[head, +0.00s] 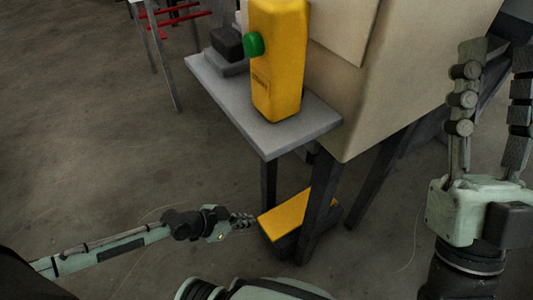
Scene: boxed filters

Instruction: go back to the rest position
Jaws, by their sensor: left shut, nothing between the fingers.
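My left gripper (243,221) is low in the middle of the head view, at the end of an arm that comes in from the left. Its fingers are together with nothing between them, just left of a yellow-topped block near the floor. My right gripper (496,55) stands upright at the right edge, fingers pointing up and spread apart. Nothing shows between its fingers. No boxed filter can be made out in this view.
A yellow housing (277,75) with a green knob (253,44) stands on a small grey shelf (265,138) beside a large beige cabinet (415,75). Dark legs stand below. A yellow-topped block (285,215) sits low between them. Open concrete floor (100,160) lies to the left.

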